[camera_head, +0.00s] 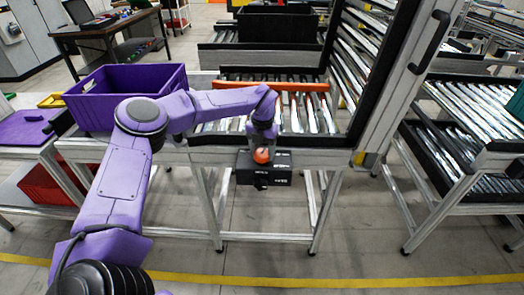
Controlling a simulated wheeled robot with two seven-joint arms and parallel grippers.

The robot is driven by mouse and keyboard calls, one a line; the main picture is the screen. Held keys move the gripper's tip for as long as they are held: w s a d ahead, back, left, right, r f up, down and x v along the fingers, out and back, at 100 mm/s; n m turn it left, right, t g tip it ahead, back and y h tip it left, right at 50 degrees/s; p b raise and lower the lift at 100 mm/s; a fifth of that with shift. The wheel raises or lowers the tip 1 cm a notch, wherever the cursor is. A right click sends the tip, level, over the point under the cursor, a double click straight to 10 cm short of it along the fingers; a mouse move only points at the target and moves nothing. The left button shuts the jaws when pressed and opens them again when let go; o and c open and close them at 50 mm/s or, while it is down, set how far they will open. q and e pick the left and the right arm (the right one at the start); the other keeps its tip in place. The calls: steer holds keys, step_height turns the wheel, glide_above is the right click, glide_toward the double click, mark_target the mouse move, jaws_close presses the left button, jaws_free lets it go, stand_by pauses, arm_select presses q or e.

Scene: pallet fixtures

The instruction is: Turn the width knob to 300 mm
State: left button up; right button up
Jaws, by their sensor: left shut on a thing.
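The width knob (262,155) is orange-red and round. It sits on a black box (278,172) fixed at the front of the roller conveyor frame. Small white marks on the box are too small to read, so I cannot tell the knob's setting. My left gripper (262,147) reaches down from above and is shut on the knob. Its fingers are small and partly hidden against the box. My right gripper is not in view.
A purple crate (131,82) stands on the left of the bench. An orange bar (270,86) lies across the rollers behind my wrist. A tall frame with a black handle (429,42) rises on the right. Another roller rack (470,120) stands further right.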

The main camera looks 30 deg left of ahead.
mark_target(262, 153)
arm_select(q)
steer(key=m, duration=0.3)
steer(key=shift+m, duration=0.3)
steer(key=m+p, duration=0.1)
steer(key=m, duration=0.3)
steer(key=shift+d, duration=0.1)
steer(key=shift+m, duration=0.3)
steer(key=o, duration=1.1)
steer(key=shift+c, duration=0.2)
steer(key=shift+r, duration=0.45)
step_height(262, 153, up, 10)
steer(key=b, duration=0.2)
steer(key=shift+f, duration=0.15)
